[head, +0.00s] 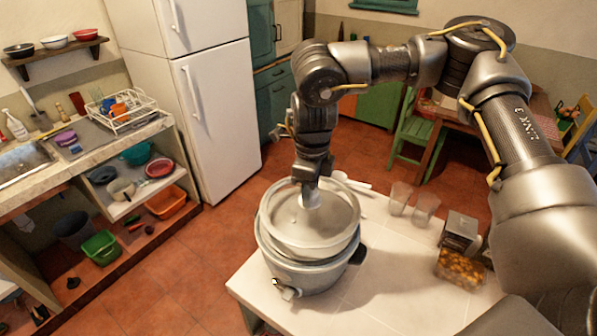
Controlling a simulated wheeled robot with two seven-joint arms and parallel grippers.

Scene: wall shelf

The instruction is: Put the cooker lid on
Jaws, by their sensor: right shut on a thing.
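The grey cooker (310,278) stands on the white tiled counter near its left edge. The round metal lid (285,226) is above the cooker's opening, roughly level and covering most of it. My right gripper (309,190) points down over the lid's middle and is shut on the pale knob of the lid (310,201). The lid looks slightly offset toward the back left of the cooker's rim; I cannot tell whether it touches the rim. The inside of the cooker is hidden. My left gripper is not in view.
On the counter (370,308), two clear glasses (412,202) stand right of the cooker. A box-shaped metal item (460,232) and a container of yellow food (460,268) stand farther right. A white fridge (205,100) and a sink unit (85,150) are at left.

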